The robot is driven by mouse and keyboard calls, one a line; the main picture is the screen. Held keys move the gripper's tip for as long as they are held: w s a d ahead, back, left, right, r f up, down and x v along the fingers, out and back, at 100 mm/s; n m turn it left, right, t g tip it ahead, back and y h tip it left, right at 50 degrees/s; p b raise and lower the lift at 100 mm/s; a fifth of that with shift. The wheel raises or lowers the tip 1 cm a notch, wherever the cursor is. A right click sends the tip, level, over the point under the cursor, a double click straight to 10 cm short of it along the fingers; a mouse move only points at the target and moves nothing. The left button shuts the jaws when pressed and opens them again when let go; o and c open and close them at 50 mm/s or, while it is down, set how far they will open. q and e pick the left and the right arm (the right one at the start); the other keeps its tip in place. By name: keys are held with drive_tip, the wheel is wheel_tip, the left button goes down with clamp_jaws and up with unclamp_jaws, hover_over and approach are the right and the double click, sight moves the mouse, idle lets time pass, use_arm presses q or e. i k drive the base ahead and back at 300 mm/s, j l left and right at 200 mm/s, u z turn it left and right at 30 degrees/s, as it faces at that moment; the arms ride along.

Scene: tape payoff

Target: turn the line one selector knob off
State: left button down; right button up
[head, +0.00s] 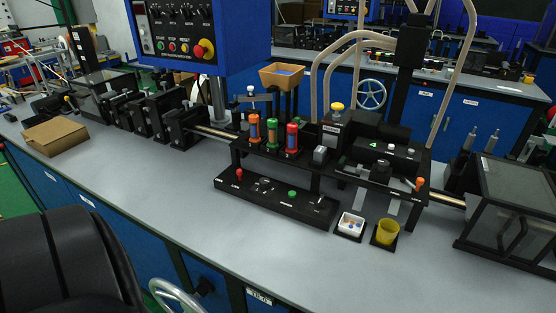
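The line one selector knob cannot be told apart for certain, as labels are too small to read. A blue control box (232,38) hangs at the top, with a row of dark knobs (187,14) above coloured buttons and a red emergency knob (204,49) on yellow. A low black panel (275,198) on the bench carries a red-topped lever (239,174), small dark controls (264,185), a green button (292,194) and a switch (320,202). Neither of my grippers is in view.
The grey bench top (170,205) is clear in front of the black panel. A cardboard box (54,136) lies at left. A dark clear-sided housing (510,205) stands at far right.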

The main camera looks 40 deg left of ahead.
sight(265, 182)
drive_tip(key=u, duration=1.5)
drive_tip(key=i+j+z, duration=0.1)
drive_tip(key=j+z, duration=0.35)
drive_tip(key=l, duration=0.15)
